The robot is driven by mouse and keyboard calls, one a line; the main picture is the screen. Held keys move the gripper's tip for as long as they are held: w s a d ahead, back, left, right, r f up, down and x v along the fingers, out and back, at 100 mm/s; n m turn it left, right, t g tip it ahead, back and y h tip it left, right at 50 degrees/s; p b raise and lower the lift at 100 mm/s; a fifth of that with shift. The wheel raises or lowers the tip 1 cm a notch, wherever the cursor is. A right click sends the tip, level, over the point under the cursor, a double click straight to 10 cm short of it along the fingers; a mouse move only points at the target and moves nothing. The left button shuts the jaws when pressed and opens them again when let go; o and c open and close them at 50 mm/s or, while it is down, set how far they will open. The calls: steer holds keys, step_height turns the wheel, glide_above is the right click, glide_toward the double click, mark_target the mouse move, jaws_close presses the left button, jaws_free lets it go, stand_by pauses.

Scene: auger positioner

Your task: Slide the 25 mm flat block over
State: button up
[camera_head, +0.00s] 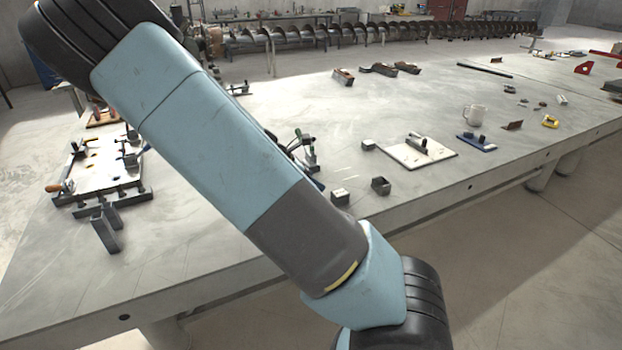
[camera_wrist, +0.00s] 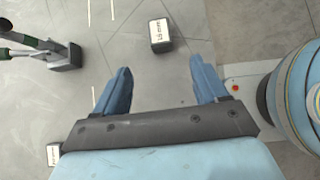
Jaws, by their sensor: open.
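My gripper (camera_wrist: 160,78) shows in the wrist view with its two blue fingers wide apart and nothing between them. A small dark block (camera_wrist: 160,36) with a white label lies on the table beyond the fingertips, apart from them. Its label is sideways and seems to read 16 mm, but I cannot be sure. A second labelled block (camera_wrist: 54,153) is partly hidden at the lower left; its label is too small to read. In the head view, small grey blocks (camera_head: 340,197), (camera_head: 381,186) and (camera_head: 368,145) lie near the table's front edge. I cannot tell which is the 25 mm one.
A clamp (camera_wrist: 64,55) stands at the upper left of the wrist view. White lines mark the table (camera_head: 260,110). A clamp fixture (camera_head: 100,165) stands at left.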

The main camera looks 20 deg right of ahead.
mark_target(337, 193)
steer(key=x, duration=1.3)
steer(key=shift+d+f, duration=0.15)
steer(key=shift+c, duration=0.3)
